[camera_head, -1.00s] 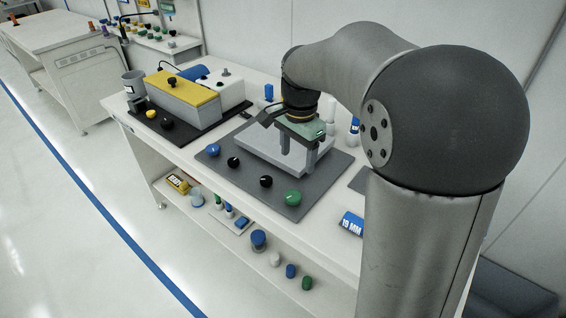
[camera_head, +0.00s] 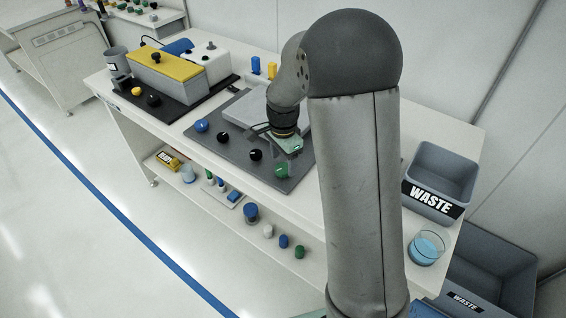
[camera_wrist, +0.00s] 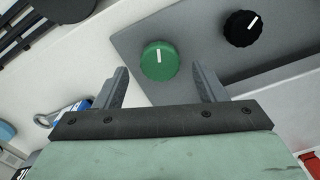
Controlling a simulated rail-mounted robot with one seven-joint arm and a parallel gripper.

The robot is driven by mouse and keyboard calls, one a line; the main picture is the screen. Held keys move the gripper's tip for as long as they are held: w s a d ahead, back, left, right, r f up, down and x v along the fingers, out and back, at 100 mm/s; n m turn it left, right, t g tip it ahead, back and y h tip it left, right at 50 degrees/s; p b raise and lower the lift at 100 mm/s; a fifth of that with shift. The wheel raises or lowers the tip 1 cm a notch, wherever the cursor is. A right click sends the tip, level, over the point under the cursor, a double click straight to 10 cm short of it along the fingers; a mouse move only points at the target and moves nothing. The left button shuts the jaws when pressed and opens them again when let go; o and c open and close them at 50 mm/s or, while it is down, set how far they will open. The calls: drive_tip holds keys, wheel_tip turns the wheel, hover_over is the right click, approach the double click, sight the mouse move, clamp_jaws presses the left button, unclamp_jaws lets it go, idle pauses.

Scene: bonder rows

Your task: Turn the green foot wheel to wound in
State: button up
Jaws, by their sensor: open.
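The green foot wheel (camera_head: 282,170) sits at the front right corner of the dark grey base plate on the bench. In the wrist view the green wheel (camera_wrist: 160,61) shows a white mark pointing roughly up the picture. My gripper (camera_wrist: 164,80) is open and empty, its two fingers apart with the wheel showing beyond and between their tips. In the head view my gripper (camera_head: 289,153) is just above and behind the wheel; its fingers are mostly hidden. I cannot tell any contact, and none shows in the wrist view.
A black knob (camera_wrist: 242,28) stands beside the wheel; another black knob and a blue knob (camera_head: 201,125) sit further left on the same plate. A grey waste bin (camera_head: 440,180) and a beaker of blue liquid (camera_head: 426,248) stand at the right.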

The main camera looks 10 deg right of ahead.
sight(283, 171)
drive_tip(key=shift+f, duration=1.15)
drive_tip(key=c, duration=1)
drive_tip(key=shift+o, duration=0.2)
drive_tip(key=shift+n, duration=0.3)
